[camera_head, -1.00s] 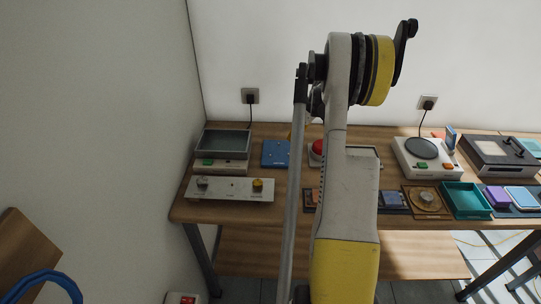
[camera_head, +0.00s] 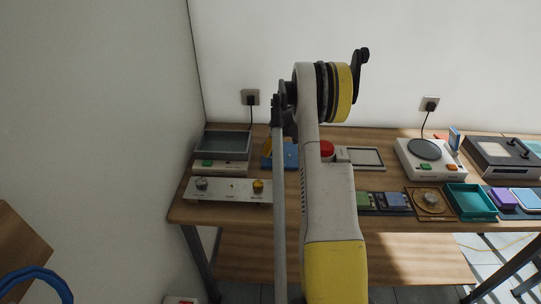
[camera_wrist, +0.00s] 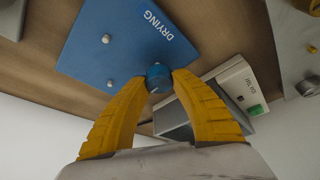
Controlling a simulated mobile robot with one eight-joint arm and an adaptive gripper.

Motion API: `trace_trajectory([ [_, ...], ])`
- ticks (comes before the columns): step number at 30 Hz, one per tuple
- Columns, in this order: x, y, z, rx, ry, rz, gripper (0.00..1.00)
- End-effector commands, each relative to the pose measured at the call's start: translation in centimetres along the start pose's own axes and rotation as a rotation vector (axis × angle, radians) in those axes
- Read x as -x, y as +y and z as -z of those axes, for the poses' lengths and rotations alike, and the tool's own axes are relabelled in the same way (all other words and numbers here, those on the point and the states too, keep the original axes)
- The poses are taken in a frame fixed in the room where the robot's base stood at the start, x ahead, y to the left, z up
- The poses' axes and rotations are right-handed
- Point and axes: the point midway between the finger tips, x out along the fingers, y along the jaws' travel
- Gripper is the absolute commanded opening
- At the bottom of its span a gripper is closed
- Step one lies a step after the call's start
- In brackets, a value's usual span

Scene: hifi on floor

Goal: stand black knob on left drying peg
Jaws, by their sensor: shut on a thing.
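In the wrist view my gripper (camera_wrist: 158,74) is shut on a small round knob (camera_wrist: 157,82), which looks dark with a blue-tinted face. The blue board marked DRYING (camera_wrist: 125,55) lies beyond the knob. Two short metallic pegs (camera_wrist: 106,39) and (camera_wrist: 110,83) show on the board, clear of the knob. The knob hides part of the board, and I cannot tell whether it touches a peg. In the head view the blue board (camera_head: 291,152) is partly behind my arm, with a yellow finger (camera_head: 267,147) over its left side.
A device with a grey tray and green button (camera_head: 222,150) stands left of the board. A pale panel with knobs (camera_head: 228,190) lies in front of it. A red button (camera_head: 326,149) is right of the board. Bare wooden table (camera_head: 187,213) shows at the front left.

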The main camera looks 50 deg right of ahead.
Motion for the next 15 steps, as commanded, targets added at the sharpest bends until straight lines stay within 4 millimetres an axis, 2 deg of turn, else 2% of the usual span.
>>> trace_trajectory([
  [1, -1.0, 0.0, -0.4, 0.000, 0.000, 0.000, 0.10],
  [3, -1.7, 0.0, -0.7, 0.000, 0.000, 0.000, 0.10],
  [14, -2.0, 0.0, -0.9, 0.001, 0.000, 0.000, 0.10],
  [15, -1.9, 0.0, -0.8, 0.001, 0.000, 0.000, 0.42],
])
